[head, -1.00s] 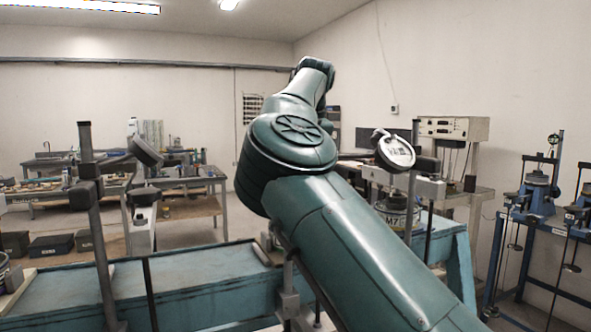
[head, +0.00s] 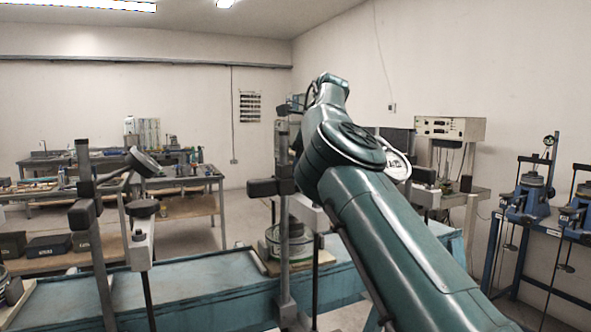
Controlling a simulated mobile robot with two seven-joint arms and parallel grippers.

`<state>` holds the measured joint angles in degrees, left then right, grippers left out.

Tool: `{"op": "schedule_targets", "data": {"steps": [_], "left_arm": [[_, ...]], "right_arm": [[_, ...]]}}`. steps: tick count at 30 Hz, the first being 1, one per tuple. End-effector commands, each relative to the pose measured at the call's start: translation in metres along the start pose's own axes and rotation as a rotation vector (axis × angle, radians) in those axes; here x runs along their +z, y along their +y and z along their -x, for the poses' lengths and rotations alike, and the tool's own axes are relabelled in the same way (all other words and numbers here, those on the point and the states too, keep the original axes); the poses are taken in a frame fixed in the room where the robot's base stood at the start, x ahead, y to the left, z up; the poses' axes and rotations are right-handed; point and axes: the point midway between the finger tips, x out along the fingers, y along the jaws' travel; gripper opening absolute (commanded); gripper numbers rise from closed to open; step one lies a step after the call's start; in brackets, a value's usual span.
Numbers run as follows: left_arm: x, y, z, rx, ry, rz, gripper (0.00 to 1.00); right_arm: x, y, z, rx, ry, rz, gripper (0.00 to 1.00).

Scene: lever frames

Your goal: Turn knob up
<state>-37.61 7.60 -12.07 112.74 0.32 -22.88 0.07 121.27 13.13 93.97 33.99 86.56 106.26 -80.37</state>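My green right arm comes in from the lower right and reaches up to the middle of the view. Its far end, with the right gripper (head: 299,103), is small and partly behind my arm, near the top of an upright metal post (head: 284,222). I cannot tell whether its fingers are open or touch the post. A dark knob-like block (head: 263,187) sticks out to the left from this post. A similar dark block (head: 83,213) sits on a post (head: 93,258) at the left. I cannot tell which part is the task's knob. My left gripper is not in view.
The posts stand at a blue bench (head: 190,283). A round dial (head: 397,165) is partly hidden behind my arm. A tilted round-ended lever (head: 142,162) is by the left post. A glass-like vessel (head: 288,240) stands behind the middle post. Blue frames (head: 528,203) stand at the right.

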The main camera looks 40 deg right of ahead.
Motion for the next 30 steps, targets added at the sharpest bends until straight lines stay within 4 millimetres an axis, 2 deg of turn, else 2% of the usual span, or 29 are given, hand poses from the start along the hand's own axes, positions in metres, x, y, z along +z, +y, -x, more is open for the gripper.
{"op": "schedule_targets", "data": {"steps": [12,27,28,30], "left_arm": [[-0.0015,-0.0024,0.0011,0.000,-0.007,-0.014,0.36],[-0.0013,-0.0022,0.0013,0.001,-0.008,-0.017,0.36],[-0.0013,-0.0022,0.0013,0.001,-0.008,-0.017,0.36],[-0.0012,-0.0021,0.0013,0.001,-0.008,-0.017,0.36]], "right_arm": [[0.0001,-0.0018,0.0002,0.064,0.000,0.156,0.29],[0.0002,-0.0017,-0.0006,0.071,0.001,0.171,0.29],[0.0002,-0.0017,-0.0006,0.071,0.001,0.171,0.52],[0.0002,-0.0016,-0.0006,0.071,0.001,0.171,0.58]]}}
